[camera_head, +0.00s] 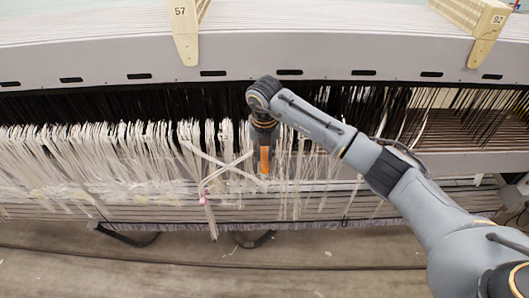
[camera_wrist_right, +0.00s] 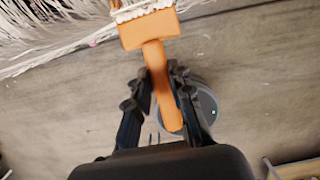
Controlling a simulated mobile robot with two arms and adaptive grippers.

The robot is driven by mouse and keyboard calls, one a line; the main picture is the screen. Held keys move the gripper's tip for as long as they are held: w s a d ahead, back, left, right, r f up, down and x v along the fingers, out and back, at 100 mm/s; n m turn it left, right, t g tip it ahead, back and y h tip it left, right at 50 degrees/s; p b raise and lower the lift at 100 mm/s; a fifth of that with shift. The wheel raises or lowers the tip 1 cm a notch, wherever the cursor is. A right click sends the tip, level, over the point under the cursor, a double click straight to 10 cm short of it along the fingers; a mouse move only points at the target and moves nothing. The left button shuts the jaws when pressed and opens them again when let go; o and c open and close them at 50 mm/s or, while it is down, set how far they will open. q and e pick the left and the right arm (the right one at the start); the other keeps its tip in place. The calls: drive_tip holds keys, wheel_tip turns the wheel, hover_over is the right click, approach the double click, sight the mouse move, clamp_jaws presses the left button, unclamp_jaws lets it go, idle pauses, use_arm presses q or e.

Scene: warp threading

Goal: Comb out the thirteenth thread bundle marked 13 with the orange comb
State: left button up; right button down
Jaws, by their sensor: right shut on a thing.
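My right gripper (camera_head: 264,138) is at the middle of the loom, in front of the hanging white threads (camera_head: 130,150). It is shut on the orange comb (camera_head: 264,160), which points down in the head view. In the right wrist view the gripper (camera_wrist_right: 163,88) holds the comb by its handle (camera_wrist_right: 158,70), with white threads close at the comb's head. I cannot tell whether the teeth are in the threads. I cannot make out a bundle marked 13. My left gripper is not in view.
A grey beam (camera_head: 330,55) with dark slots runs across above the threads. Wooden blocks marked 57 (camera_head: 186,30) and 92 (camera_head: 485,30) stand on it. Crossed white strips (camera_head: 225,165) lie left of the comb. The floor (camera_head: 200,265) in front looks mostly clear.

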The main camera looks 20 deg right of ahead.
drive_tip(key=shift+w, duration=0.1)
wheel_tip(320, 180, down, 25)
drive_tip(key=b, duration=1.9)
drive_tip(key=shift+w+d, duration=0.25)
drive_tip(key=shift+w, duration=0.05)
idle(0.3)
